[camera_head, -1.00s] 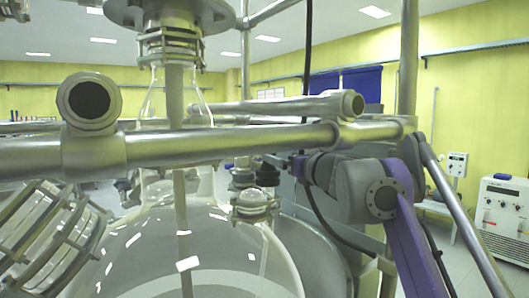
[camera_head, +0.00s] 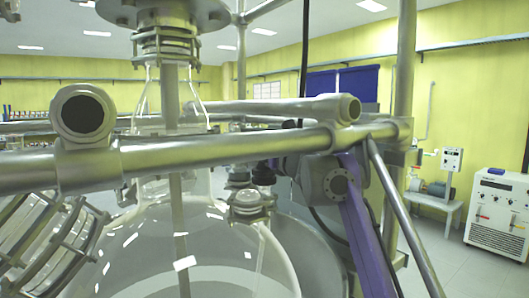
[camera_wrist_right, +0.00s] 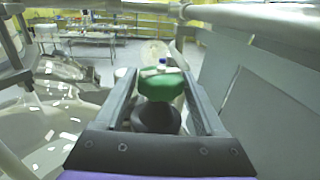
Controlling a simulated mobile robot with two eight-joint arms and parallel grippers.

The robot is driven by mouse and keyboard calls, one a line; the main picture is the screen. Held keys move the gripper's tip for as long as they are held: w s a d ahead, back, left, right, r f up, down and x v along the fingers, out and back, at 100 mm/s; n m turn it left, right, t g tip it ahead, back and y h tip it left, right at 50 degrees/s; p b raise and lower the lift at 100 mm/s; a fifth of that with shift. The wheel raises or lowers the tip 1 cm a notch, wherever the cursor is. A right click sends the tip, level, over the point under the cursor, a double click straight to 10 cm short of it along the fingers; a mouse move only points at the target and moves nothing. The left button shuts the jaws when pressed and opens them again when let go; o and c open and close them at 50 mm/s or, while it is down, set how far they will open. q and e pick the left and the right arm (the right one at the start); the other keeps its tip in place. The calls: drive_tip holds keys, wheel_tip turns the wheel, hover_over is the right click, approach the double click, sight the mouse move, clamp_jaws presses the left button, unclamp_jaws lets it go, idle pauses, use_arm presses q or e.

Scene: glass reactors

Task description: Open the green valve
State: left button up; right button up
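The green valve (camera_wrist_right: 161,86) shows in the right wrist view, with a dark body below it and a small blue-and-white part above it. My right gripper (camera_wrist_right: 159,76) has one finger on each side of the green handle. The fingers are apart, and a small gap shows at the left finger; contact at the right finger is unclear. In the head view my purple right arm reaches in behind the metal rail, and its gripper is hidden there. The green valve cannot be made out in the head view. My left gripper is in neither view.
A metal rail (camera_head: 230,150) crosses in front of a large glass vessel (camera_head: 130,255). A diagonal strut (camera_head: 405,220) runs beside my right arm. A clamped glass port (camera_head: 249,206) sits on the vessel. A white cabinet (camera_head: 497,215) stands far right on open floor.

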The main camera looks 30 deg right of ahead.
drive_tip(key=c, duration=1)
drive_tip(key=shift+d+r+n+y+p, duration=0.1)
drive_tip(key=shift+r+n+y+p, duration=0.25)
drive_tip(key=shift+y, duration=0.35)
drive_tip(key=shift+f+n+y, duration=0.25)
drive_tip(key=shift+n+y, duration=0.1)
drive_tip(key=shift+y, duration=0.05)
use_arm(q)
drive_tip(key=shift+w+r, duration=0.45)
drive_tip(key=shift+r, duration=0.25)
use_arm(e)
drive_tip(key=o, duration=1.4)
drive_tip(key=shift+f, duration=0.1)
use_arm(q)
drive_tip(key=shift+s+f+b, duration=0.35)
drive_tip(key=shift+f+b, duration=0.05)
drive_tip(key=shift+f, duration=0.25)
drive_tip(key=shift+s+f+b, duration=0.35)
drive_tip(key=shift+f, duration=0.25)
use_arm(e)
drive_tip(key=s, duration=1)
drive_tip(key=shift+s+d, duration=0.3)
drive_tip(key=shift+s, duration=0.1)
